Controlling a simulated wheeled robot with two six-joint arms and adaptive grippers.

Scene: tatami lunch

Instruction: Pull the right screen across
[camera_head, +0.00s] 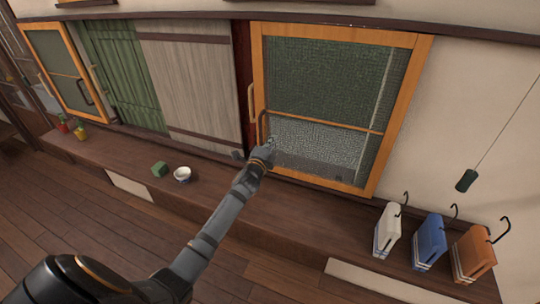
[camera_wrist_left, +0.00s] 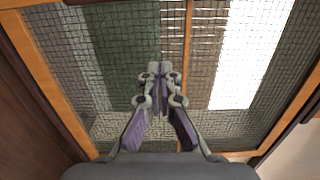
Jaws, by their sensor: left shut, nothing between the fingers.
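The right screen (camera_head: 340,34) is a wood-framed mesh panel in the wall, right of the middle in the head view. A bar handle (camera_head: 251,104) is on its left stile, and a second upright bar (camera_head: 264,127) shows just right of it. My left gripper (camera_head: 271,142) is shut and empty at the lower left part of the screen, just below that second bar. In the left wrist view the closed fingers (camera_wrist_left: 160,75) point at the mesh, with the wooden frame (camera_wrist_left: 47,82) around it. I cannot tell whether they touch anything. My right gripper is not in view.
A wooden ledge (camera_head: 225,178) runs below the wall. It holds a green block (camera_head: 159,169), a white bowl (camera_head: 182,174) and white (camera_head: 388,232), blue (camera_head: 428,242) and orange (camera_head: 472,256) hooked items. A dark pull (camera_head: 466,181) hangs at right. Another screen (camera_head: 35,52) is at far left.

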